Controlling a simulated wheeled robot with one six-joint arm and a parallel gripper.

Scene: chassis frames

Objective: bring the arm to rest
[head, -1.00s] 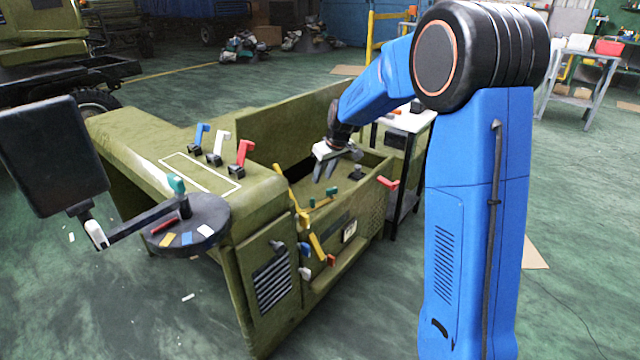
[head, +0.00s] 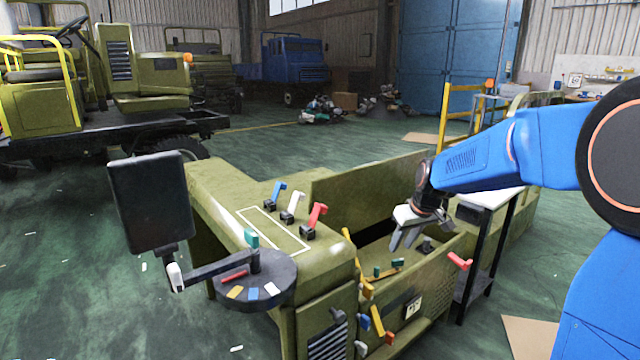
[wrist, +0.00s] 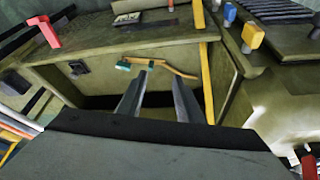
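My arm reaches in from the right in the head view, bent at a blue link. My gripper (head: 402,242) points down over the open bay of the green chassis (head: 330,262). It also shows in the wrist view (wrist: 158,88), with its two grey fingers apart and nothing between them. A lever with a teal end (wrist: 124,65) and a yellow-brown bar (wrist: 175,69) lie beyond the fingertips in the bay. I cannot tell how far the fingertips are from the bay's walls.
Blue, white and red levers (head: 317,215) stand on the chassis top. A dark round tray (head: 252,295) and a black panel (head: 150,202) stick out at its left. A red handle (head: 459,261) juts from its right side. Open green floor lies to the left and behind.

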